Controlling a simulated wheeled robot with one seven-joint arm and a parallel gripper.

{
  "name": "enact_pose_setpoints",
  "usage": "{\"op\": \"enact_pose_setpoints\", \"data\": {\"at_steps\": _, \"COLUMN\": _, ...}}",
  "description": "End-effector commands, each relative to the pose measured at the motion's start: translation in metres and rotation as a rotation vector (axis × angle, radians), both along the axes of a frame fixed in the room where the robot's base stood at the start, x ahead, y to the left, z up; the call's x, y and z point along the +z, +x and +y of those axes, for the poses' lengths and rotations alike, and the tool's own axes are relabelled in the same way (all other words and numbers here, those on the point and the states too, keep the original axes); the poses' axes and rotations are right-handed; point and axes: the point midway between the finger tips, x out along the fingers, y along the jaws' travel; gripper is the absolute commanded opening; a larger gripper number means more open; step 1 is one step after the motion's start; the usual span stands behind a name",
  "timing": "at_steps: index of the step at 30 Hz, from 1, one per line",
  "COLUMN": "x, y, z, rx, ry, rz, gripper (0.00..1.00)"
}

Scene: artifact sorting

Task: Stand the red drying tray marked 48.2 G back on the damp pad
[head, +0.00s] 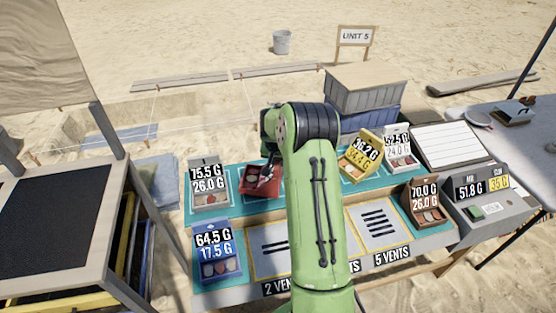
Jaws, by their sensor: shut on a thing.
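A red tray (260,183) stands at the back left of the long table, at the teal mat (232,213). Its number card is hidden, so I cannot read 48.2 G on it. My gripper (267,168) is at the red tray's upper edge, shut on it. I cannot tell whether the tray touches the mat. No label in view names a damp pad.
A grey tray (209,199) stands just left of the red one, a blue tray (219,269) in front. Yellow (355,168), white (399,163) and brown (426,216) trays stand right of my arm. Vent plates (377,222) lie along the front. A grey box (489,211) reads AIR 51.8 G.

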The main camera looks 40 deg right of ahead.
Motion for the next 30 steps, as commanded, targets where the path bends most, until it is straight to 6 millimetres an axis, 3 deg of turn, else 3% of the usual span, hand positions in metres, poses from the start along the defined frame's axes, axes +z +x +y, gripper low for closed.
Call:
{"op": "enact_pose_setpoints", "data": {"at_steps": 16, "x": -0.011, "y": 0.0, "z": 0.0, "rx": 0.0, "ry": 0.0, "rz": -0.001, "gripper": 0.0}}
{"op": "enact_pose_setpoints", "data": {"at_steps": 17, "x": -0.012, "y": 0.0, "z": 0.0, "rx": 0.0, "ry": -0.001, "rz": -0.002, "gripper": 0.23}}
{"op": "enact_pose_setpoints", "data": {"at_steps": 22, "x": -0.011, "y": 0.0, "z": 0.0, "rx": 0.0, "ry": -0.001, "rz": -0.001, "gripper": 0.49}}
{"op": "enact_pose_setpoints", "data": {"at_steps": 30, "x": -0.011, "y": 0.0, "z": 0.0, "rx": 0.0, "ry": 0.001, "rz": 0.001, "gripper": 0.51}}
